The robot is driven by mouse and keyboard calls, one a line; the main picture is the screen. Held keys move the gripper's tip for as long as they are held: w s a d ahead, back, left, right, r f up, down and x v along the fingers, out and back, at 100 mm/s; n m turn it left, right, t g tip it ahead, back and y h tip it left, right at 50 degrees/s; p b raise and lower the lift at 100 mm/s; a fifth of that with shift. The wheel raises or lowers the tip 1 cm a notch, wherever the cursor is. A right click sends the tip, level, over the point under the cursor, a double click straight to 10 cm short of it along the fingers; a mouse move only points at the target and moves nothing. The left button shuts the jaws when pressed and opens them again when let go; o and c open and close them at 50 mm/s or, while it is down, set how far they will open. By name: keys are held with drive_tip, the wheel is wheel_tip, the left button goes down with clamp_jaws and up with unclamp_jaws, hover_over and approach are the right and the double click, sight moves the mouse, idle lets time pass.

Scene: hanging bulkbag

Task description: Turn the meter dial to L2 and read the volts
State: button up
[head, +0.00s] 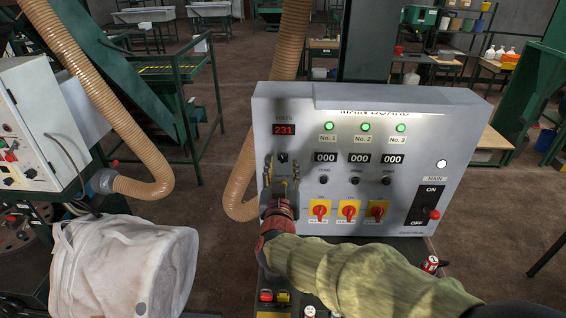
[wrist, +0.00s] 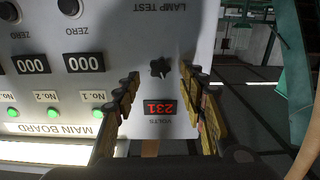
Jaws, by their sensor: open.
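The grey main board (head: 455,140) stands in front of me. Its volts display (head: 284,129) glows red and reads 231; it also shows upside down in the wrist view (wrist: 160,107). Below the display is the small black meter dial (head: 283,157). In the wrist view the dial (wrist: 160,68) appears as a dark lobed knob. Its position marks are too small to read. My gripper (head: 282,168) is open, pointed at the panel, with one finger to each side of the dial and display in the wrist view. I cannot tell whether the fingers touch the knob.
Right of the dial are three counters (head: 358,158) reading 000, green lamps (head: 366,127) and red rotary switches on yellow plates (head: 348,210). A main on/off switch (head: 426,205) sits at the panel's right. A ribbed hose (head: 120,110) and white cabinet (head: 35,120) stand left.

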sight(283, 159)
drive_tip(key=shift+w, duration=1.55)
drive_tip(key=shift+c, duration=0.7)
clamp_jaws()
